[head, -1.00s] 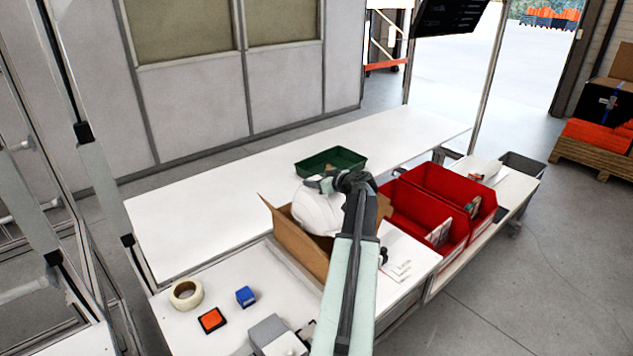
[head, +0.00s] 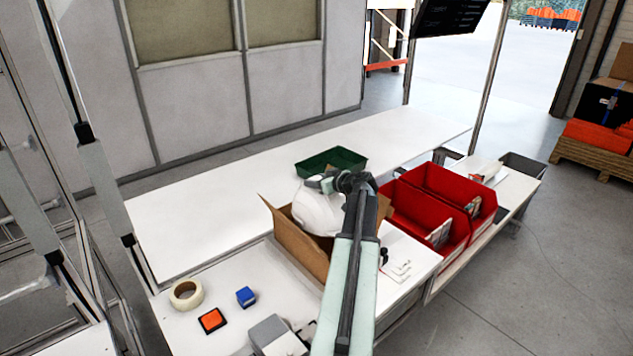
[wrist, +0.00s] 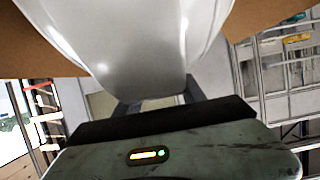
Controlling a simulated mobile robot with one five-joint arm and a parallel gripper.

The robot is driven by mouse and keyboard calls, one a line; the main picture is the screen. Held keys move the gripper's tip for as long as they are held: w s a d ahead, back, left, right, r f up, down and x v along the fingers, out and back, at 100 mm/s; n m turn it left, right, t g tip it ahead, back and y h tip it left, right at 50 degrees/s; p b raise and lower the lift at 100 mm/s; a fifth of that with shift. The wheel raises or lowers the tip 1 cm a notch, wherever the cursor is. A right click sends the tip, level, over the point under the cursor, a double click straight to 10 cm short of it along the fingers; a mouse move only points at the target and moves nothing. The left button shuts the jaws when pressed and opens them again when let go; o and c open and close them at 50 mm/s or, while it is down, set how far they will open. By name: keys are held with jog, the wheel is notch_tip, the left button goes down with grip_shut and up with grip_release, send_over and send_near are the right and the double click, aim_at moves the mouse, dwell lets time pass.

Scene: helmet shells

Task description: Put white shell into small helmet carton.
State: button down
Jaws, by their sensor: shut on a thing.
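The white shell (head: 316,212) sits at the mouth of the open brown carton (head: 296,246) in the head view, its lower part hidden behind the carton wall. My gripper (head: 326,184) is shut on the shell's upper edge, above the carton. In the wrist view the white shell (wrist: 135,45) fills the upper middle, with its rim between the dark fingers of my gripper (wrist: 155,98). Brown cardboard shows on both sides of it. My arm hides the carton's right part, and I cannot tell whether the shell touches the carton floor.
A green tray (head: 331,161) stands behind the carton. Red bins (head: 425,222) stand close on the right. A tape roll (head: 186,294), a blue block (head: 246,296) and an orange-topped block (head: 212,320) lie on the white table (head: 222,276) at front left.

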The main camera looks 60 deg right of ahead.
notch_tip(320, 180, down, 19)
jog(key=b, duration=1.9)
dwell(2.3)
jog(key=c, duration=0.6)
grip_release()
jog(key=shift+r, duration=0.15)
